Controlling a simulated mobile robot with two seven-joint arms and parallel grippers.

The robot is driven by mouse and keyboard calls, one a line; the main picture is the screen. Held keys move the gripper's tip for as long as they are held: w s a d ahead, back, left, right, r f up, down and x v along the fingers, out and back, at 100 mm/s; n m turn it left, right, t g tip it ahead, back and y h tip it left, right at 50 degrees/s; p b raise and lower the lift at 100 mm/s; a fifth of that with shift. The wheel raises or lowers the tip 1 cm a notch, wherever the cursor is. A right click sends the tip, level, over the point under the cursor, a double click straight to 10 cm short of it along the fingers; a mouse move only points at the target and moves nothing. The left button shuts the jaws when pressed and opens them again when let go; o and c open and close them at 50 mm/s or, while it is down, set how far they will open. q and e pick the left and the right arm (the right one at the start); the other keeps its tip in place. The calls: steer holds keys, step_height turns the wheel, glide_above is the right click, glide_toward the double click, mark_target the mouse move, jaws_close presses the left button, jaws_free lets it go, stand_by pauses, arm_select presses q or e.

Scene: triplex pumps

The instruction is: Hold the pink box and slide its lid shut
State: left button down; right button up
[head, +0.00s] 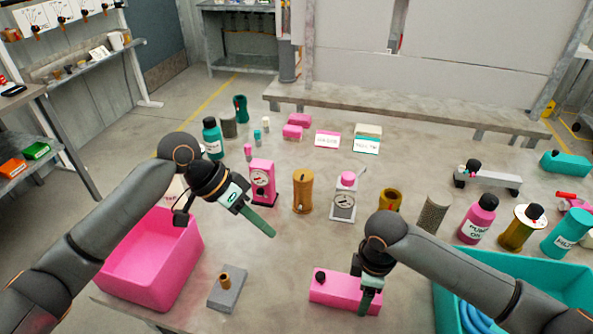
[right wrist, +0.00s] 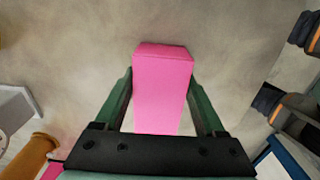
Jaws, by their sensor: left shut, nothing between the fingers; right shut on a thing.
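The long pink box (head: 340,291) lies on the near middle of the table, with a small black knob on its left end. My right gripper (head: 368,300) is shut around its right part. In the right wrist view, the pink box (right wrist: 162,80) sits between the two green fingers, one on each side. Whether its lid is open cannot be made out. My left gripper (head: 258,222) is shut and empty, above the table to the upper left of the box and apart from it.
A large pink bin (head: 160,265) stands at the left and a teal bin (head: 445,305) at the right. A grey block with a brass peg (head: 228,288) lies left of the box. Pumps, cylinders and bottles stand behind; between block and box the table is clear.

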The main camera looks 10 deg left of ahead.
steer(key=o, duration=1.5)
steer(key=shift+r, duration=0.1)
